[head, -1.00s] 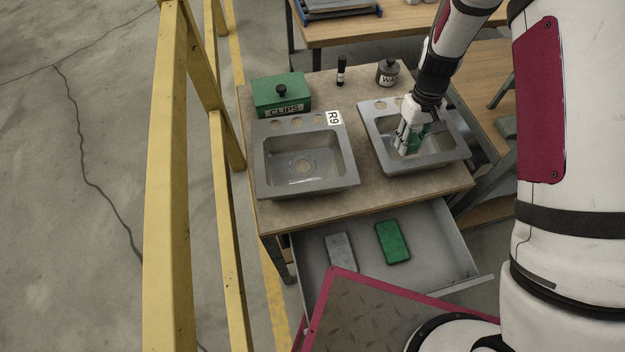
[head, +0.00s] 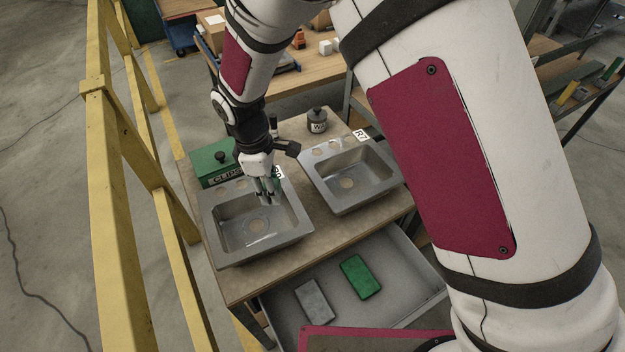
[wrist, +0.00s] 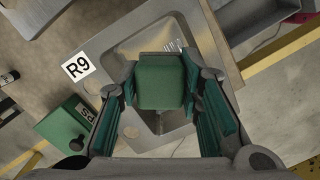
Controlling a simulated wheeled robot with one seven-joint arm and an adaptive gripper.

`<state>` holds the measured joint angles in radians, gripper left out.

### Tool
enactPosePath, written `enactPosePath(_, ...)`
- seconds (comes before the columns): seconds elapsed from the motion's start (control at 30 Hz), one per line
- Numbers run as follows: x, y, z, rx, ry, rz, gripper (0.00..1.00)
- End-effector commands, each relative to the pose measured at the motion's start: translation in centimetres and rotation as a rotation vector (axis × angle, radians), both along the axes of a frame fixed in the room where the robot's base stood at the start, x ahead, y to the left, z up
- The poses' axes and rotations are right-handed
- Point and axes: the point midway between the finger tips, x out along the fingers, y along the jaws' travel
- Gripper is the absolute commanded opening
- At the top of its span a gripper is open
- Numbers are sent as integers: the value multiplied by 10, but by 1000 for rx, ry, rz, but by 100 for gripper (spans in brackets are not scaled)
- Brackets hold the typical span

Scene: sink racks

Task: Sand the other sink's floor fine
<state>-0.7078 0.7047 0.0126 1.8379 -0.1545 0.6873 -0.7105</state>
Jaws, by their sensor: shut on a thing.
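My gripper (head: 268,196) is over the back right part of the left sink (head: 211,232), whose label R9 shows in the wrist view (wrist: 77,67). It is shut on a green sanding block (wrist: 160,82), which sits between the fingers over that sink's basin. I cannot tell whether the block touches the sink. The right sink (head: 377,160), labelled R7, stands beside it, with nothing in its basin. Both basins have a round drain. A second green block (head: 360,277) and a grey block (head: 314,300) lie in the open drawer (head: 405,290).
A green CLIPS box (head: 212,163) stands behind the left sink, close to my arm. A dark jar (head: 317,120) stands behind the right sink. A yellow railing (head: 125,200) runs along the left. The drawer sticks out at the bench (head: 232,285) front.

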Motion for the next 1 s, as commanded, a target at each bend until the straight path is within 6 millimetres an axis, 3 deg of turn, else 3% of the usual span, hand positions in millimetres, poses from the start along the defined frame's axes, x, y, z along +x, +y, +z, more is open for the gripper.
enactPosePath(0.03, -14, 16, 11, 3, -1, 88, 2)
enactPosePath(0.2, -45, 51, 34, 0, -1, 321, 2)
enactPosePath(0.43, -63, 69, 46, -2, 0, 454, 2)
enactPosePath(0.67, -64, 71, 35, -2, 1, 463, 2)
enactPosePath(1.0, -64, 70, 2, -2, 1, 460, 2)
